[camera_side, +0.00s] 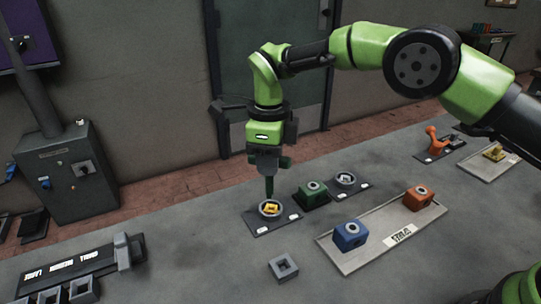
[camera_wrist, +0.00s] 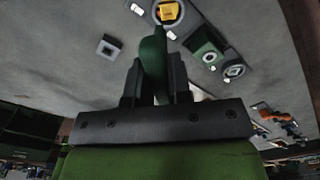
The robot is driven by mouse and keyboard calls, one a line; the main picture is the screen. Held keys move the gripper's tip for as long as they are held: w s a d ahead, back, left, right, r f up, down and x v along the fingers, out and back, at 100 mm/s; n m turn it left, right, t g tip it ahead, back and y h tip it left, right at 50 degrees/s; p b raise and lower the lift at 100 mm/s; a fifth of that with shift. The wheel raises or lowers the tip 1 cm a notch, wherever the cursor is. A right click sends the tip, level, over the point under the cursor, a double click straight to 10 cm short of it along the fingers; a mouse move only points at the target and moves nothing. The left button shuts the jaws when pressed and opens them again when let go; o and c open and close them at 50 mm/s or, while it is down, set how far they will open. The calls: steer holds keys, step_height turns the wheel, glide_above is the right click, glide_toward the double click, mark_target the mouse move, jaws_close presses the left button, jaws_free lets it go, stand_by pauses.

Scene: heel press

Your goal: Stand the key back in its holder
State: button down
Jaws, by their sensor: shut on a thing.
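The green key (camera_side: 269,187) is upright below my gripper (camera_side: 268,172), which is shut on it. In the wrist view my gripper (camera_wrist: 153,92) has its dark fingers on both sides of the green key (camera_wrist: 153,60). The key's lower end is at or just above a grey ring on a dark plate with a yellow piece (camera_side: 271,208) inside; I cannot tell if they touch. The wrist view also shows the yellow piece (camera_wrist: 168,12) just beyond the key's end. A green block (camera_side: 312,193) with a round socket stands to the right. Which thing is the holder is not marked.
A second ring (camera_side: 345,181) lies behind the green block. A tray (camera_side: 378,235) carries a blue block (camera_side: 350,235) and an orange block (camera_side: 418,198). A grey square block (camera_side: 283,267) lies in front. An orange handle (camera_side: 433,141) stands at the back right.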

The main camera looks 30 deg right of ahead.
steer(key=s+a+n, duration=0.2)
steer(key=s+n, duration=0.4)
steer(key=n, duration=0.7)
steer(key=s+a+n, duration=0.2)
steer(key=s+n, duration=0.4)
steer(key=n, duration=0.7)
steer(key=shift+d+f, duration=0.15)
steer(key=shift+f, duration=1.9)
steer(key=shift+f, duration=0.75)
steer(key=c, duration=1)
jaws_free()
steer(key=shift+o, duration=0.2)
step_height(320, 180, up, 10)
